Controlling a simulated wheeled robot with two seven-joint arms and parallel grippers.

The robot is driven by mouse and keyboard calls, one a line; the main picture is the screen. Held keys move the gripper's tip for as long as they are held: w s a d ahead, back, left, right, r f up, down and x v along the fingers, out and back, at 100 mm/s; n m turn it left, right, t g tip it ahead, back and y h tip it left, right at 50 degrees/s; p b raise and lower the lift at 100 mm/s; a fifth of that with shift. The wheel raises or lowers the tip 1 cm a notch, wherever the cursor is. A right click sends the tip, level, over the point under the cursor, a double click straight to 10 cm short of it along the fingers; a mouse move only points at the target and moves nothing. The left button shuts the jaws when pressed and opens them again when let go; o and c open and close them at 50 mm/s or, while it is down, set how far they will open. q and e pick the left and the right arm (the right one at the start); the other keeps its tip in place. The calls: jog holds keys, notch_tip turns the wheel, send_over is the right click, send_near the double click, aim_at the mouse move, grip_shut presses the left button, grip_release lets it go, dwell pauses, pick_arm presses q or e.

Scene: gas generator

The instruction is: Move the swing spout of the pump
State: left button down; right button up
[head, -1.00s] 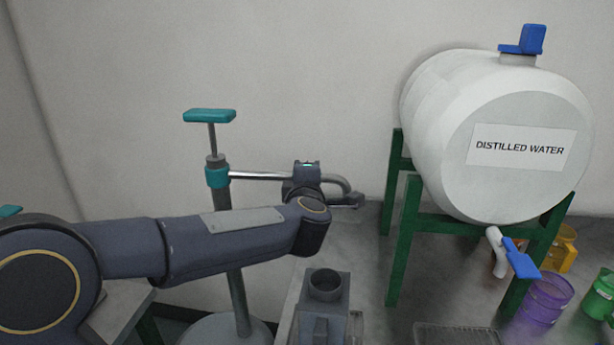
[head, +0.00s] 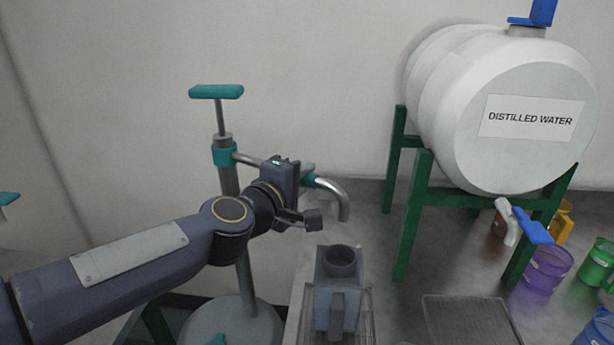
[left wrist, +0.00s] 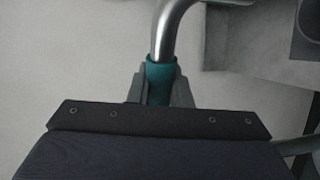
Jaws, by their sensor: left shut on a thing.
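The hand pump has a teal T-handle (head: 216,91) and an upright grey column (head: 228,182) on a round base. Its swing spout (head: 336,194) leaves a teal collar, runs to the right and somewhat toward me, and bends down at its end. My left gripper (head: 303,178) is shut on the teal sleeve of the spout, just before the bend. The left wrist view shows the sleeve (left wrist: 160,76) between the fingers (left wrist: 160,90), with the bare metal tube (left wrist: 170,30) beyond. The gripper hides part of the spout. My right gripper is not in view.
A grey box with a round opening (head: 342,262) stands just below the spout's end. A white distilled water tank (head: 450,110) on a green stand (head: 412,215) is at right. Purple (head: 547,270), green and yellow containers stand beneath and beside it. The wall is behind the pump.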

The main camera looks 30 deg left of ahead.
pick_arm(q)
jog(key=shift+f, duration=0.15)
jog(key=c, duration=1.3)
grip_release()
jog(key=shift+s, duration=0.15)
jog(key=shift+c, duration=0.2)
jog(key=shift+s+a+r, duration=0.1)
jog(key=shift+s+r, duration=0.15)
jog(key=s+p, duration=0.3)
jog(key=s, duration=0.4)
jog(key=shift+s+r, duration=0.15)
jog(key=shift+r, duration=0.2)
